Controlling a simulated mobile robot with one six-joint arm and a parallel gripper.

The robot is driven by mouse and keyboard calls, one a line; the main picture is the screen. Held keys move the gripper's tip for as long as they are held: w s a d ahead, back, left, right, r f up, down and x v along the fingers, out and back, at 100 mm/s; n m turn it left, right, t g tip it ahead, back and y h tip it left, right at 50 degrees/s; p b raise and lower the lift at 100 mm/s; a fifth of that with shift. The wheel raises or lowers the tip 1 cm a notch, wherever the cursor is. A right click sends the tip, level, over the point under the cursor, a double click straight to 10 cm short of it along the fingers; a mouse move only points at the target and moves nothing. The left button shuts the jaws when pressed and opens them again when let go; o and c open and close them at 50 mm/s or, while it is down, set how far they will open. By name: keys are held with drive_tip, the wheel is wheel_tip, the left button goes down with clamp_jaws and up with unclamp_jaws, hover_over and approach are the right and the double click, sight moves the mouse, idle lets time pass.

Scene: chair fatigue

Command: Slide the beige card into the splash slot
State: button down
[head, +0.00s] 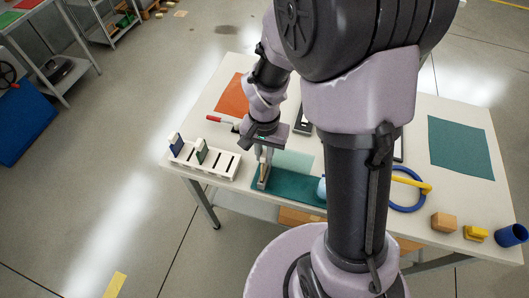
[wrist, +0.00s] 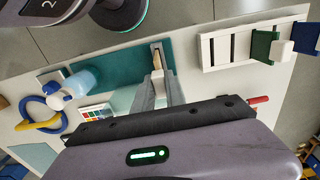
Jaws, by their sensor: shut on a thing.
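My gripper (head: 265,160) is shut on the beige card (wrist: 157,61), above the teal mat (head: 292,188). The white slotted rack (head: 222,166) stands to the left of my gripper in the head view and at the upper right in the wrist view (wrist: 208,50). A green card (head: 201,151) and a blue card (head: 177,146) stand in its left slots; its right slots look empty. I cannot read which slot is the splash one.
A red-handled tool (head: 215,119) lies behind the rack, near an orange mat (head: 232,97). To the right are a blue ring (head: 407,205), a wooden block (head: 444,222), a yellow block (head: 476,233) and a blue cup (head: 511,235). The table between gripper and rack looks clear.

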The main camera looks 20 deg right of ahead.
drive_tip(key=shift+f+b, duration=1.45)
drive_tip(key=shift+f, duration=0.15)
drive_tip(key=c, duration=1.3)
unclamp_jaws()
wheel_tip(320, 180, up, 18)
drive_tip(key=p, duration=0.6)
drive_tip(key=shift+f, duration=0.25)
drive_tip(key=s+a+n+t+y+b, duration=0.1)
drive_tip(key=s+a+t+b, duration=0.1)
drive_tip(key=s+b, duration=0.3)
drive_tip(key=s+a+n+t+y+b, duration=0.1)
drive_tip(key=s+a+t+b, duration=0.1)
drive_tip(key=s+b, duration=0.3)
drive_tip(key=s+t, duration=0.1)
drive_tip(key=s, duration=0.2)
drive_tip(key=shift+r+n+t, duration=0.15)
drive_tip(key=shift+n+t, duration=0.25)
